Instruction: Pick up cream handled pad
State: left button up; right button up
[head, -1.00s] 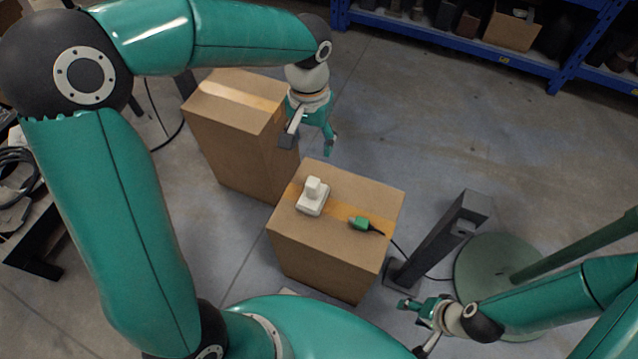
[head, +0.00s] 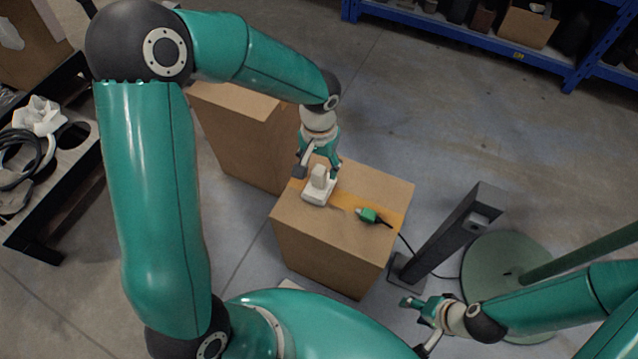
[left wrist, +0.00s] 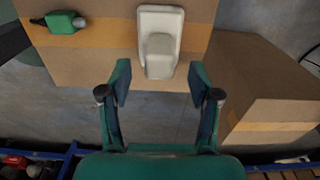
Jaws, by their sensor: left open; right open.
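The cream handled pad (head: 319,189) lies on top of the nearer cardboard box (head: 350,242), handle upward. It also shows in the left wrist view (left wrist: 160,30), ahead of the fingers. My left gripper (head: 318,172) is open just above and behind the pad. In the left wrist view the open fingers (left wrist: 160,82) stand to either side of the handle's near end, with nothing between them that I can see gripped. My right gripper (head: 414,309) is open and empty at the lower right, away from the pad.
A green plug-like item (head: 368,216) with a black cable lies on the same box, right of the pad. A second cardboard box (head: 235,135) stands behind left. A dark post (head: 450,230) and a round green base (head: 510,268) stand to the right. Blue shelving (head: 480,45) is behind.

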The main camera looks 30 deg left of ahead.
aim_at(319, 180)
pick_arm(q)
notch_tip(319, 180, down, 3)
jog(key=shift+r, duration=0.1)
grip_shut()
dwell(0.3)
